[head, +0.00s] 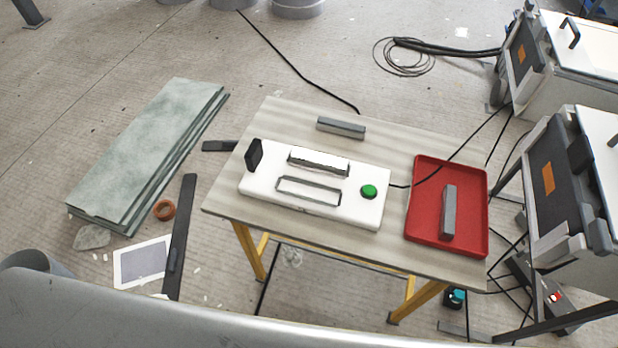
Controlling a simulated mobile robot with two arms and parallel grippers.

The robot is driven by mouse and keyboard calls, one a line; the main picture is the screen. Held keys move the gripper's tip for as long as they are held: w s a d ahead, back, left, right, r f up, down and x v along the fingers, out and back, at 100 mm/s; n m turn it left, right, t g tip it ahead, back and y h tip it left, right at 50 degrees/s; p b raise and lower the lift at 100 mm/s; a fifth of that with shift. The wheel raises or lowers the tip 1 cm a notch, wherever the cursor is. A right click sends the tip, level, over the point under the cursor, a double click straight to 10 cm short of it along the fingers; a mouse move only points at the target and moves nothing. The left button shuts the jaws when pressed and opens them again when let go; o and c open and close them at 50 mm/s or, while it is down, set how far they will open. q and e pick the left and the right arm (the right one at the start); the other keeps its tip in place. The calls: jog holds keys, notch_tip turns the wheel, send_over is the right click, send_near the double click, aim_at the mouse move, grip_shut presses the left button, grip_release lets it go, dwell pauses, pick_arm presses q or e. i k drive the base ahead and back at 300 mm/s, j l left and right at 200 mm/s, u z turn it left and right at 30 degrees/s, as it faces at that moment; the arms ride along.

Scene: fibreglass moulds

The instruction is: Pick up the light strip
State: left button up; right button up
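Several bar-shaped things could be the light strip; I cannot tell which it is. A grey bar (341,128) lies flat near the table's back edge. A second grey bar (449,212) lies lengthwise inside the red tray (412,205) on the table's right. A bright-topped bar (318,163) sits in the rear slot of a white fixture box (258,190). The box's front slot (308,189) looks like an empty dark-rimmed recess. Neither of my grippers is in view.
The box carries a green button (369,191) and a black upright plate (254,154). The wooden table (275,115) has free room at its back left. White machines (590,130) stand close on the right; green-grey slabs (150,150) lie left.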

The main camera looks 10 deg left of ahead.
aim_at(339, 126)
jog(key=j+u, duration=0.35)
jog(key=i+j+u, duration=0.15)
jog(key=j+u, duration=0.2)
